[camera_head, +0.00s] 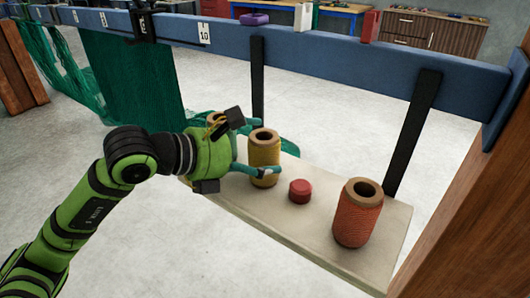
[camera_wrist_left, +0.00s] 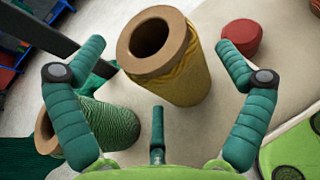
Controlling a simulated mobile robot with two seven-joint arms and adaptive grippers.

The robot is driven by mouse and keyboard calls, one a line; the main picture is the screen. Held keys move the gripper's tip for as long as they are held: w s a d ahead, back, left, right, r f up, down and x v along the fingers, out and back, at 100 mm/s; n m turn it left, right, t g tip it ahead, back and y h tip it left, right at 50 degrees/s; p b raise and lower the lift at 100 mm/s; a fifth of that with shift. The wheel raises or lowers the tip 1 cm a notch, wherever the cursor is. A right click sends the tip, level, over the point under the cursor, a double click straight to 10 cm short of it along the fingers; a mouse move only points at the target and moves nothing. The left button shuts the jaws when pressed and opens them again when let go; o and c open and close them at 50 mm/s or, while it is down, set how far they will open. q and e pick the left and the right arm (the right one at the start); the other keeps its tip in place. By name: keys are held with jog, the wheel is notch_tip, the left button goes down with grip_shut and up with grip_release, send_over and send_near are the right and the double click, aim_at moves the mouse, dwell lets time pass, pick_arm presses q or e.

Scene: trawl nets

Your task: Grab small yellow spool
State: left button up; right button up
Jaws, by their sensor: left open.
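The yellow spool (camera_head: 264,158) stands upright on the pale board, with a brown hollow core. In the left wrist view the yellow spool (camera_wrist_left: 188,75) lies between the spread fingers, with gaps to both sides. My left gripper (camera_head: 260,147) is open and reaches the spool from the left. In the wrist view its teal fingers (camera_wrist_left: 161,44) show on both sides of the spool, and a third finger shows low in the middle. The lower finger crosses in front of the spool in the head view. My right gripper is in neither view.
A small red round item (camera_head: 300,190) and an orange-red spool (camera_head: 356,215) stand right of the yellow spool on the board (camera_head: 385,258). A blue beam (camera_head: 320,50) with dark posts runs behind.

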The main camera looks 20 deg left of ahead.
pick_arm(q)
jog(key=shift+w+d+f, duration=0.3)
jog(key=shift+w+d, duration=0.1)
jog(key=shift+w, duration=0.1)
jog(key=c, duration=1.2)
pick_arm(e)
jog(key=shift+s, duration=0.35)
pick_arm(q)
jog(key=shift+r, duration=0.1)
